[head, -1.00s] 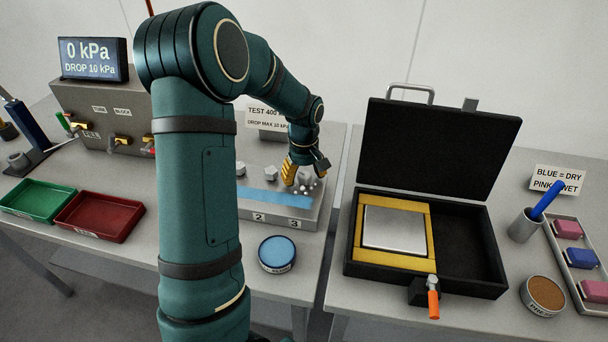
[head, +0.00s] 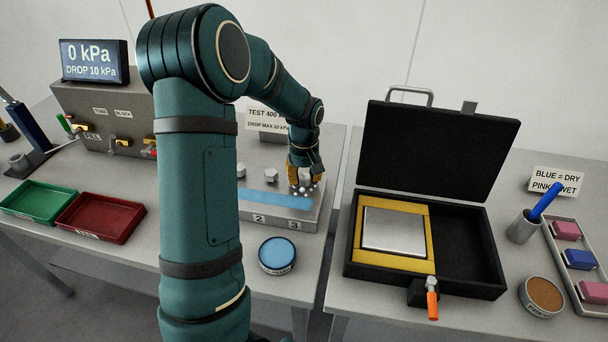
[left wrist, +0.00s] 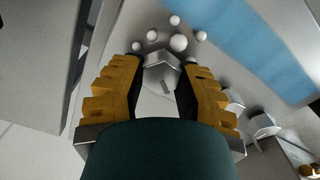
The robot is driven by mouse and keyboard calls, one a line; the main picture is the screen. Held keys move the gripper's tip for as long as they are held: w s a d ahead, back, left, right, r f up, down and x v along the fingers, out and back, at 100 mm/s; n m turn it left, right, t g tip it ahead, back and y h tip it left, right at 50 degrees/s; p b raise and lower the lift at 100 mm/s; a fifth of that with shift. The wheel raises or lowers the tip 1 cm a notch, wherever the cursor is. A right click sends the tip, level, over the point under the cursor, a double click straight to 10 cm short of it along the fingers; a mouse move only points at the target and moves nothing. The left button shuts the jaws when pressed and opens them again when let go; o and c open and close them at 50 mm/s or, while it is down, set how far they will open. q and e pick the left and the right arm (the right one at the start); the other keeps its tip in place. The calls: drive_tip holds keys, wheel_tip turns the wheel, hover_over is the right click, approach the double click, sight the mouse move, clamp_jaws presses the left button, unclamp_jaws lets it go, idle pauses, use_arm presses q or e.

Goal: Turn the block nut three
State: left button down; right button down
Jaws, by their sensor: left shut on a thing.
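The grey block (head: 276,222) stands on the left bench, with a blue strip on top and the marks 2 and 3 on its front. My left gripper (head: 303,188) points down at the block's right end, above mark 3. In the left wrist view its yellow fingers are shut on the grey hex nut three (left wrist: 160,58), which they partly hide. Several white balls (left wrist: 178,42) cluster beside this nut, next to the blue strip. Two other nuts on the block, one in the middle (head: 271,175) and one to the left (head: 241,170), stand free. My right gripper is not in view.
A blue round tin (head: 277,254) stands in front of the block. Green (head: 38,200) and red (head: 100,217) trays lie to the left. A display (head: 94,60) reads 0 kPa. An open black case (head: 465,245) is on the right bench, across a gap.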

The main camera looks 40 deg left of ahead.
sight(306, 177)
use_arm(q)
drive_tip(key=m+p, duration=0.1)
drive_tip(key=m, duration=0.4)
drive_tip(key=shift+d+m, duration=0.1)
drive_tip(key=shift+m, duration=0.2)
drive_tip(key=m+p, duration=0.1)
drive_tip(key=m, duration=0.3)
drive_tip(key=shift+d+f+m, duration=0.1)
drive_tip(key=shift+d+m, duration=0.05)
drive_tip(key=shift+m, duration=0.25)
drive_tip(key=c, duration=0.6)
unclamp_jaws()
wheel_tip(306, 177, up, 12)
idle(0.6)
